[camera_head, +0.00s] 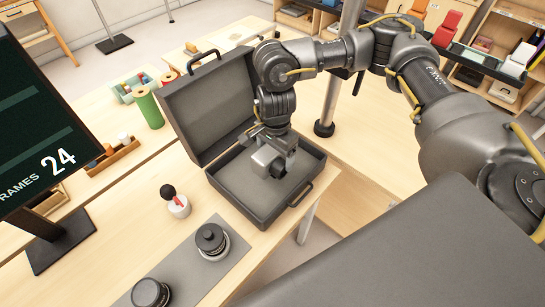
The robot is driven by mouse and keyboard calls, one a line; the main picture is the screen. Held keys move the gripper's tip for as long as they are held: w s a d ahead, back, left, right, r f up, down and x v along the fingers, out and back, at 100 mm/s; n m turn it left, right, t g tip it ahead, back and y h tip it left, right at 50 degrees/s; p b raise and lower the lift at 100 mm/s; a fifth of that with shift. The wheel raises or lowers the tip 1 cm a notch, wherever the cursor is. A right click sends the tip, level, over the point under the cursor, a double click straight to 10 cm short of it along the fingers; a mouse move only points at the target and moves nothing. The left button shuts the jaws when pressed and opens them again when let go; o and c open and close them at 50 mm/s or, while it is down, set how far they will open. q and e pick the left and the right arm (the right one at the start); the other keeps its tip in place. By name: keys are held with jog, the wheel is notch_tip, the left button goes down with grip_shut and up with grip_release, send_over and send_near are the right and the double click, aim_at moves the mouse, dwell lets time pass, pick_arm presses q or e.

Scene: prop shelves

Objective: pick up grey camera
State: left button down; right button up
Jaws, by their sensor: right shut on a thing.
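The grey camera (264,157) is a small boxy body with a dark round front, seen inside the open dark grey case (238,205). My right gripper (277,146) reaches down from above and is shut on the camera. The fingertips are partly hidden by the gripper body and the camera. I cannot tell whether the camera touches the case floor. My left gripper is not in view.
The case lid (207,103) stands open behind. A grey mat (190,265) holds two black lenses (210,238). A metal pole (333,90) rises behind.

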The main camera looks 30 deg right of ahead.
aim_at(277, 166)
jog(key=s+a+r+b, duration=0.25)
jog(key=s+r, duration=0.45)
jog(key=s, duration=0.4)
jog(key=w+f+n, duration=0.1)
jog(key=w+n, duration=0.1)
jog(key=n, duration=0.1)
jog(key=w+f+n, duration=0.2)
jog(key=n, duration=0.1)
jog(key=w+f+n, duration=0.2)
jog(key=n, duration=0.1)
jog(key=shift+w+d, duration=0.25)
jog(key=shift+d, duration=0.15)
jog(key=shift+w+d+f+n, duration=0.15)
jog(key=shift+w+n, duration=0.15)
jog(key=shift+n, duration=0.15)
jog(key=shift+w+d+f+n, duration=0.15)
jog(key=shift+w+n, duration=0.1)
jog(key=shift+n, duration=0.2)
